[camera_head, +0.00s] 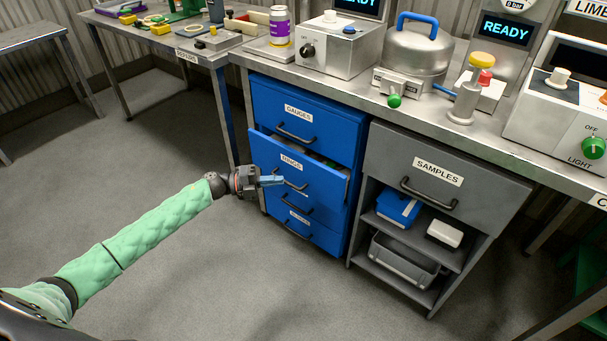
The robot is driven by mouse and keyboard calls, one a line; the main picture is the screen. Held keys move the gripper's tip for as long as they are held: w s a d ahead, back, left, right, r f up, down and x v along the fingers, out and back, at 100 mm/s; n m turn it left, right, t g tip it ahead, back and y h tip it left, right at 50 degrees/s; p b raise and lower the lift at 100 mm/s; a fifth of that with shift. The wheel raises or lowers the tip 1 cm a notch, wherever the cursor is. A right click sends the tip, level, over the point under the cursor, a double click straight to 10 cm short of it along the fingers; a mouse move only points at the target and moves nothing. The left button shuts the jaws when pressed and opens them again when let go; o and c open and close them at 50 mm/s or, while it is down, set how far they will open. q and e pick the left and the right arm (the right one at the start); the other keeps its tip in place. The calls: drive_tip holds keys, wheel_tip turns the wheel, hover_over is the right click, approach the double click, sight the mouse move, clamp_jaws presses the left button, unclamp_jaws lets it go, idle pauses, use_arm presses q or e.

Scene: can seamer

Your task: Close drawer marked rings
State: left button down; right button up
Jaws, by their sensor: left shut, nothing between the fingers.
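The blue drawer marked rings (318,184) is the second one down in the blue cabinet (355,165). It stands partly pulled out, and its open top shows some contents inside that are too small to make out. Its dark bar handle (297,187) is on the front face. My left gripper (277,181) is shut and empty, with its fingers in front of the left part of this drawer's front, near the label and handle. I cannot tell whether the fingers touch the drawer. My right gripper is not in view.
The gauges drawer (285,116) above looks shut, as does the bottom drawer (299,223). A grey samples cabinet (440,165) with open shelves stands to the right. A steel bench (345,85) with machines runs above. The floor (180,265) in front is clear.

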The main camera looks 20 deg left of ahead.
sight(320, 167)
use_arm(q)
drive_tip(key=x, duration=0.4)
drive_tip(key=w+x, duration=0.1)
drive_tip(key=x, duration=0.6)
drive_tip(key=shift+w+a+f, duration=0.1)
drive_tip(key=shift+w+a, duration=0.05)
drive_tip(key=shift+w, duration=0.4)
drive_tip(key=shift+w+d, duration=0.2)
drive_tip(key=shift+w, duration=0.35)
drive_tip(key=shift+w+d, duration=0.25)
drive_tip(key=shift+w, duration=0.35)
drive_tip(key=shift+w+d, duration=0.2)
drive_tip(key=shift+w, duration=0.45)
